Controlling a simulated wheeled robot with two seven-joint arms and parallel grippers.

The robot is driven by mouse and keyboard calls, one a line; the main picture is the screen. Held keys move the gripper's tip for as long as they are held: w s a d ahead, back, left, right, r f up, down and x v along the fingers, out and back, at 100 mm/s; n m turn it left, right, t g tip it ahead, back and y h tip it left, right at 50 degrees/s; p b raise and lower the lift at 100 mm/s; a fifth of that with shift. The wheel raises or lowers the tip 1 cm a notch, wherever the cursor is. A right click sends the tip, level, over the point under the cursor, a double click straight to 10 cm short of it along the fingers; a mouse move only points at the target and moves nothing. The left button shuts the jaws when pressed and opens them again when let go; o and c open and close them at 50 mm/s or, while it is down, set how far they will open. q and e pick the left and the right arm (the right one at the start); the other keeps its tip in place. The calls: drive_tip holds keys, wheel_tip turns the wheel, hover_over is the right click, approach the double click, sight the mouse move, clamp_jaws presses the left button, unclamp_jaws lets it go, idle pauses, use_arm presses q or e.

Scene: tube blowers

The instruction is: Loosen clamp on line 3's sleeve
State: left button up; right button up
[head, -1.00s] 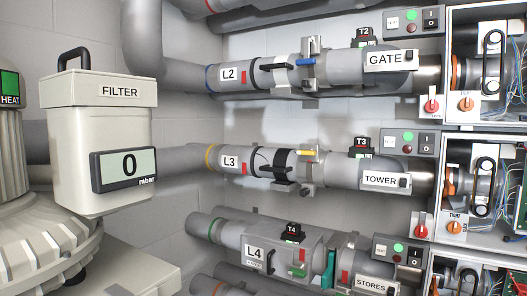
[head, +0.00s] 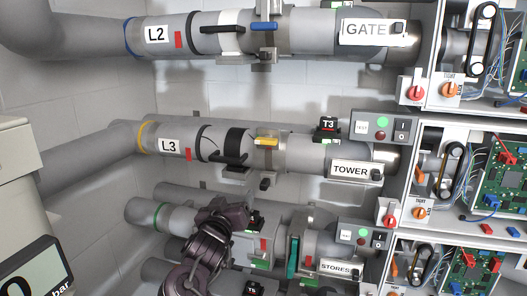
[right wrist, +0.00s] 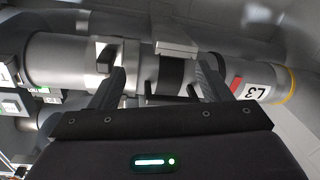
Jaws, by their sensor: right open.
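Line 3's grey pipe, labelled L3 (head: 169,145), runs across the middle of the head view. It carries a black sleeve band (head: 238,143) with a black clamp lever (head: 229,160) at its lower front. A yellow handle (head: 267,142) sits just right of the band. My dark right gripper (head: 222,210) is below line 3, its fingers hard to make out there. In the right wrist view the open, empty fingers (right wrist: 162,72) point at the upside-down L3 pipe, with the black band (right wrist: 178,74) between them in the picture. Contact cannot be told. My left gripper is out of view.
Line 2 (head: 158,34) runs above, with a white sleeve and blue handle. The TOWER sign (head: 350,171) and switch box (head: 382,129) are right of line 3. Line 4's pipe and the STORES sign (head: 335,267) lie below, partly behind my right arm.

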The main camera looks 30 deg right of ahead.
sight(265, 143)
drive_tip(key=s+d+r+m+g+h+p, duration=0.15)
drive_tip(key=s+r+m, duration=0.4)
drive_tip(key=r, duration=0.85)
drive_tip(key=shift+n, duration=0.55)
drive_tip(key=p+x, duration=0.1)
drive_tip(key=x, duration=0.1)
drive_tip(key=s+p+x, duration=0.1)
drive_tip(key=x, duration=0.1)
drive_tip(key=d+p+x, duration=0.1)
drive_tip(key=x, duration=0.2)
drive_tip(key=shift+s+d, duration=0.1)
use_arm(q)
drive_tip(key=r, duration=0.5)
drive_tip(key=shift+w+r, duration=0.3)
